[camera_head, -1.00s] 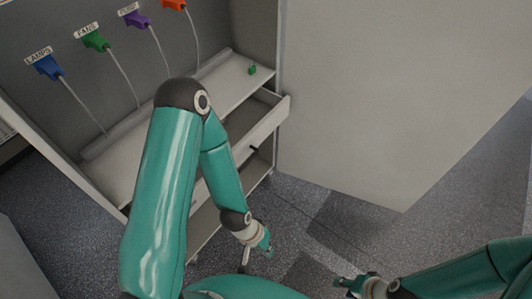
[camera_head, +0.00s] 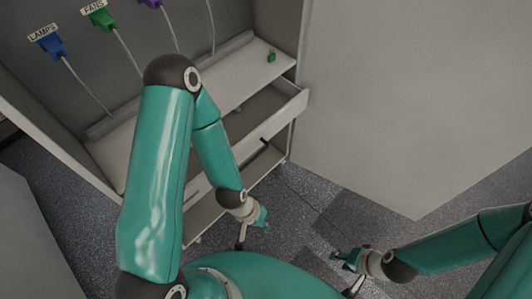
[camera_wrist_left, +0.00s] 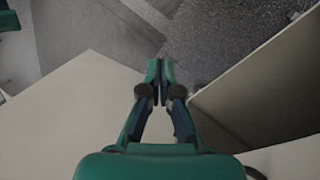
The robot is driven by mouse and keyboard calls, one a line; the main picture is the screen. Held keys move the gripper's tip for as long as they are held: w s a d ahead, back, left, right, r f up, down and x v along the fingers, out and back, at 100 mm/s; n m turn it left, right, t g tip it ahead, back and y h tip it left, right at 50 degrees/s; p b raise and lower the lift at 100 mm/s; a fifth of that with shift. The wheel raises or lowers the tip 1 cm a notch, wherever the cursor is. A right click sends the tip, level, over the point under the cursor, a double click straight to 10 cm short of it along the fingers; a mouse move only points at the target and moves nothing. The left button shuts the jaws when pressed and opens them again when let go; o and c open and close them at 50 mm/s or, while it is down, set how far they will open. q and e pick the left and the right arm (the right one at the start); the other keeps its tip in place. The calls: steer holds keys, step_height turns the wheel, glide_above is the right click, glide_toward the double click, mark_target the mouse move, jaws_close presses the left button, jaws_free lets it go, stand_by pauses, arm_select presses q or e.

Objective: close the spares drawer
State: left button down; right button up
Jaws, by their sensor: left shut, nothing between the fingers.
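The spares drawer (camera_head: 268,124) stands pulled out of the cabinet, below the shelf, in the head view. Its right front corner juts out near the cabinet's right side, and my left arm hides its left part.
A shelf (camera_head: 225,85) above the drawer carries a small green piece (camera_head: 271,56). Blue (camera_head: 52,46), green (camera_head: 103,19) and purple plugs with cables hang on the back panel. A large grey panel (camera_head: 400,90) stands to the right. Speckled floor is clear between the arms.

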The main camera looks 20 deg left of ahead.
arm_select(q)
steer(key=w+d+f+m+g+y+b, duration=0.2)
steer(key=w+d+f+m+y+b, duration=0.15)
steer(key=w+m+b, duration=0.7)
steer(key=w+a+r+m+t+y+b, duration=0.35)
steer(key=w+r+m+y+b, duration=0.5)
steer(key=r+m, duration=0.4)
steer(key=w+a+r+b+x, duration=0.1)
steer(key=w+x, duration=0.1)
steer(key=x, duration=1)
steer(key=shift+a+m+h, duration=0.2)
steer(key=shift+m+h, duration=0.1)
steer(key=shift+m, duration=0.1)
